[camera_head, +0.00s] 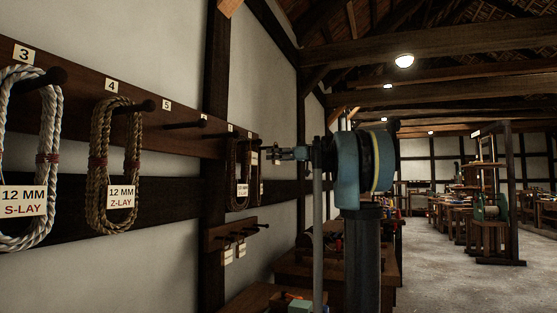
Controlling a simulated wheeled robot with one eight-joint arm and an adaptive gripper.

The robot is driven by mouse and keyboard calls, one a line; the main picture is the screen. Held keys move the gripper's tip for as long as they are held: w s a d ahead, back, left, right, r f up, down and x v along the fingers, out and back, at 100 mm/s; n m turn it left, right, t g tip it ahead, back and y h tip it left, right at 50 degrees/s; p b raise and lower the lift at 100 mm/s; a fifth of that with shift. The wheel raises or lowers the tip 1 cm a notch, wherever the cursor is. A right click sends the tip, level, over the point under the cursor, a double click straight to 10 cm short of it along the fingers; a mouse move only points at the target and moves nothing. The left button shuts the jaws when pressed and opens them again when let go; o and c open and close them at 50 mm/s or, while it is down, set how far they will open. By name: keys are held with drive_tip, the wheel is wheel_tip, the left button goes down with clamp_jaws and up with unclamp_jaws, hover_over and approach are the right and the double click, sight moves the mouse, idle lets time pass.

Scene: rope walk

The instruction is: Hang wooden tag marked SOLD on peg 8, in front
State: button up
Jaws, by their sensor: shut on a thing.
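My gripper (272,152) is at the far right end of the pegboard (70,92), in front of the last pegs. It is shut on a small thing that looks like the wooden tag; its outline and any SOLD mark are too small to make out. Small number cards run along the board. The far ones, near a card (249,134) at the right end, are too small to read, so I cannot tell peg 8 for sure. I cannot tell whether the held thing touches a peg.
White rope (52,150) hangs on peg 3 and brown rope (97,160) on peg 4. Peg 5 (183,125) looks bare. A dark coil with a label (242,190) hangs close to my gripper. A lower rack (217,233) holds small tags. Benches (290,268) stand below.

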drive_tip(key=shift+w+a+f, duration=0.25)
drive_tip(key=shift+a, duration=0.25)
drive_tip(key=shift+w+a+f, duration=0.2)
drive_tip(key=shift+a, duration=0.3)
drive_tip(key=o, duration=1)
drive_tip(key=shift+c, duration=0.2)
drive_tip(key=v, duration=1.2)
drive_tip(key=shift+w+f, duration=0.1)
